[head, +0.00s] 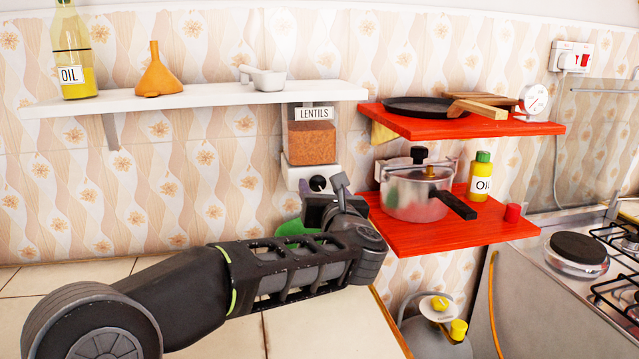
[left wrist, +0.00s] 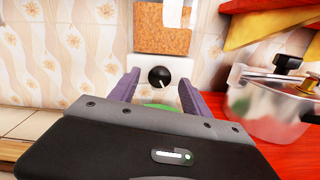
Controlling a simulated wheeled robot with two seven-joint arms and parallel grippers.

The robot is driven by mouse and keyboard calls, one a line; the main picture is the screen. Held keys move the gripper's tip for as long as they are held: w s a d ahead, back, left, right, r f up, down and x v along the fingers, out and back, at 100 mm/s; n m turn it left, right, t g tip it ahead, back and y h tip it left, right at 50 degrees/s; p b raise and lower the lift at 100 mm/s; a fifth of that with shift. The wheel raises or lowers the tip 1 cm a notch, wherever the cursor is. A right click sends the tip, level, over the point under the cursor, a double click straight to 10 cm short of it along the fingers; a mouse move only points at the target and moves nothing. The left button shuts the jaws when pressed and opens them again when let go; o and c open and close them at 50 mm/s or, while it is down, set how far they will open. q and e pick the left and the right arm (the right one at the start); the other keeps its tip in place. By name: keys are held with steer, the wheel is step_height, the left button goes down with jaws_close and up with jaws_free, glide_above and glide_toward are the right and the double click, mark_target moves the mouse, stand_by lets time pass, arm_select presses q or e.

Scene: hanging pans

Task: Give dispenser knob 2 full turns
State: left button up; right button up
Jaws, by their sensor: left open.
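The lentil dispenser (head: 312,142) hangs on the tiled wall below the white shelf, with a "LENTILS" label and reddish lentils behind its window. Its black round knob (head: 318,183) sits on the white lower part; a pale pointer mark shows on the knob in the left wrist view (left wrist: 159,77). My left gripper (head: 340,190) is just in front of and below the knob, partly covering the dispenser's base. In the left wrist view its two purple-grey fingers (left wrist: 158,92) are apart, one on each side of the knob, with no visible contact. My right gripper is not in view.
A green bowl (head: 297,228) is partly hidden behind my left gripper, under the dispenser. To the right, a red lower shelf (head: 425,236) carries a pressure cooker (head: 412,195) and an oil bottle (head: 481,177). The white shelf (head: 200,98) is above left.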

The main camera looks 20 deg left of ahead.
arm_select(q)
steer(key=shift+x, duration=0.95)
steer(key=shift+c, duration=0.4)
jaws_close()
